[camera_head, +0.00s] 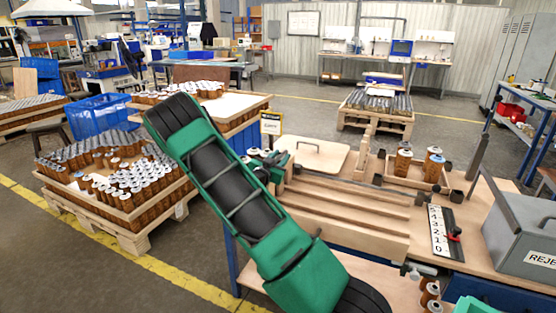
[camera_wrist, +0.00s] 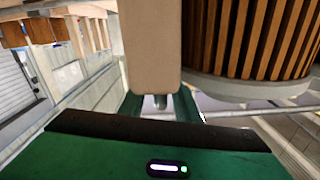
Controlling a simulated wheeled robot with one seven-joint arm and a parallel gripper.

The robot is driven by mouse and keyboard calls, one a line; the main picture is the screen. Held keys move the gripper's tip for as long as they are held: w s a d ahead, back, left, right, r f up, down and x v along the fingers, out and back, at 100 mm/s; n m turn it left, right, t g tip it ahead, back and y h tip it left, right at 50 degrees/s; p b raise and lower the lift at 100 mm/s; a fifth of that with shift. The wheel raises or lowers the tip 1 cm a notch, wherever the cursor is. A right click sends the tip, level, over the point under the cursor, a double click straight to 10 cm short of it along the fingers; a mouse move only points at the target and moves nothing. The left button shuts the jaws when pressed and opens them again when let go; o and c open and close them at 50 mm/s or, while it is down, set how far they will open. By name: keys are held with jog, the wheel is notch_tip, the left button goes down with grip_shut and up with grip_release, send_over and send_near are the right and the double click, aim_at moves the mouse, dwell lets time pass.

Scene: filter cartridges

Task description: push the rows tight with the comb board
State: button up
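My gripper (camera_head: 273,166) is at the far left end of the wooden lane fixture (camera_head: 345,205), partly hidden behind my green arm. In the wrist view, a pale wooden upright piece (camera_wrist: 151,45) stands in front of my gripper's green fingers (camera_wrist: 160,108) and hides part of them. It may be part of the comb board; I cannot tell if the fingers hold it. A slatted brown cartridge (camera_wrist: 255,35) is close on its right. The fixture's visible lanes look empty; its left end is hidden by my arm. Several cartridges (camera_head: 434,164) stand upright in a tray at the right.
A flat board with a handle (camera_head: 312,155) lies behind the fixture. A number strip (camera_head: 438,231) and grey reject box (camera_head: 525,238) are at the right. A pallet crate of cartridges (camera_head: 150,214) stands on the floor at left. An upright wooden piece (camera_head: 365,142) rises at the back.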

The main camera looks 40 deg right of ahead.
jog(key=v, duration=1.1)
jog(key=shift+w+f, duration=0.1)
jog(key=shift+d, duration=0.1)
jog(key=shift+s+d, duration=0.15)
jog(key=shift+s, duration=0.05)
jog(key=s+f+m+g+y, duration=0.1)
jog(key=s+g+y, duration=0.65)
jog(key=s, duration=1.15)
jog(key=s+a+r+n+y, duration=0.3)
jog(key=s+a+n+y, duration=0.1)
jog(key=s+a, duration=0.4)
jog(key=s+a+r+n+y, duration=0.3)
jog(key=s+a+n+y, duration=0.2)
jog(key=s+a, duration=0.3)
jog(key=a+n, duration=0.1)
jog(key=a, duration=0.1)
jog(key=shift+s+a+t, duration=0.15)
jog(key=shift+a+t, duration=0.2)
